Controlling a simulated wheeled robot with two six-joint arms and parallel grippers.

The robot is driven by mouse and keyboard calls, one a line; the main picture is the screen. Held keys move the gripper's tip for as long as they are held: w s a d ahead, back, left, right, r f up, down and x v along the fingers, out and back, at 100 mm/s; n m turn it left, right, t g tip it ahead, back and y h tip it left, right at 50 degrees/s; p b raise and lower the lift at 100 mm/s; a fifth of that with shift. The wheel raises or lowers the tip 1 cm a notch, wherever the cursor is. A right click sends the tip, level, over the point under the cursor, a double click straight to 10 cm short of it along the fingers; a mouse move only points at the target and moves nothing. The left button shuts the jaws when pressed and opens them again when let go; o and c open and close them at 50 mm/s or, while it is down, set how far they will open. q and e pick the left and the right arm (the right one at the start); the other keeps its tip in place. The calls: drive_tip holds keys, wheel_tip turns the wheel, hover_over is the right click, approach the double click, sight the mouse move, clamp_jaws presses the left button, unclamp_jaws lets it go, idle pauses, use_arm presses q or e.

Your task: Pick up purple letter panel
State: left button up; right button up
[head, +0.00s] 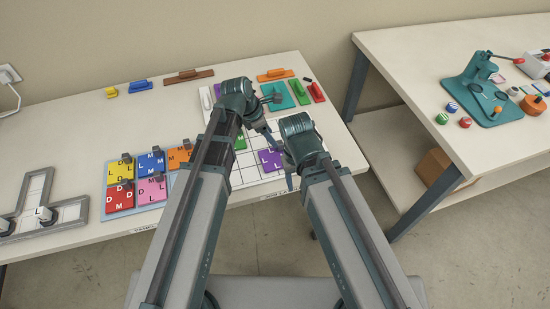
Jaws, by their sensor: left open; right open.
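The purple letter panel (269,160) lies on the white grid board (246,176), with white letters on it. My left gripper (275,143) is open just above and beside the panel's upper right side. My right gripper (290,182) is open to the right of the panel and lower in the picture. Neither gripper visibly holds anything. My arms hide part of the board, and the fingertips are small and partly hidden. I cannot tell whether the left fingers touch the panel.
A green panel (240,142) lies on the board near my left arm. Yellow (113,173), blue, orange, red and pink panels sit on a blue tray at left. A grey L-shaped frame (46,182) is further left. Coloured handled blocks line the back. Another table (430,60) stands at right.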

sight(276, 150)
use_arm(q)
drive_tip(key=b+x, duration=0.4)
drive_tip(key=x, duration=0.1)
drive_tip(key=shift+s+f+b, duration=0.15)
drive_tip(key=shift+s+b, duration=0.05)
drive_tip(key=shift+b, duration=0.1)
clamp_jaws()
idle(1.1)
